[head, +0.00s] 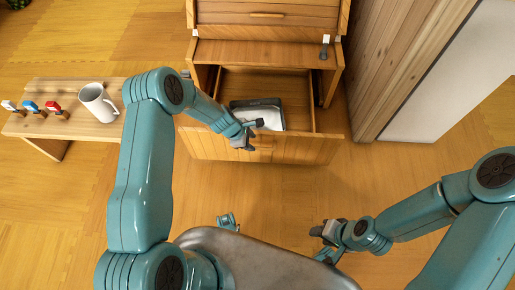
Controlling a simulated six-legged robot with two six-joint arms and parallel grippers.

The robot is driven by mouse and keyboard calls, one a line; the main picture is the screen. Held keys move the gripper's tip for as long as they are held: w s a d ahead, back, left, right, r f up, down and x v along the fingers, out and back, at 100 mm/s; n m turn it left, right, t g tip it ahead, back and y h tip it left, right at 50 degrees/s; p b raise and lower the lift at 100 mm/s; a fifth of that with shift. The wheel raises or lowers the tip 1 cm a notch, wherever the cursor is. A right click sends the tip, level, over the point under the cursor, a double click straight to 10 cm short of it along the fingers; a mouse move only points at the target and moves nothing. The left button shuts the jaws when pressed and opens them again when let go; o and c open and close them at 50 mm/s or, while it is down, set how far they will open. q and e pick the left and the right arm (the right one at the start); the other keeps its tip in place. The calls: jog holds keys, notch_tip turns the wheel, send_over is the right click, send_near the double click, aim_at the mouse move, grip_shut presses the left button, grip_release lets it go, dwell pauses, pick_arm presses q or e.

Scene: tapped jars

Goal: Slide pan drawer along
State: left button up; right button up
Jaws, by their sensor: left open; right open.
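A wooden drawer (302,148) stands pulled out from the wooden cabinet (310,52). A dark-rimmed pan or tray (273,117) lies inside it. My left gripper (252,136) is open at the drawer's front edge, over its handle, which it partly hides. I cannot tell whether it touches the handle. My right gripper (322,240) is open and empty, low in front of the drawer and apart from it.
A low wooden table (88,130) at the left bears a white mug (98,102) and several small coloured items (32,106). A tall wooden panel (385,60) stands right of the cabinet.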

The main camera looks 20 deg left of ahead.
aim_at(259, 148)
pick_arm(q)
jog(key=b+x, duration=0.1)
jog(key=x, duration=0.5)
jog(key=shift+w+d+f+b, duration=0.15)
jog(key=shift+f+b, duration=0.15)
jog(key=shift+f, duration=0.1)
grip_shut()
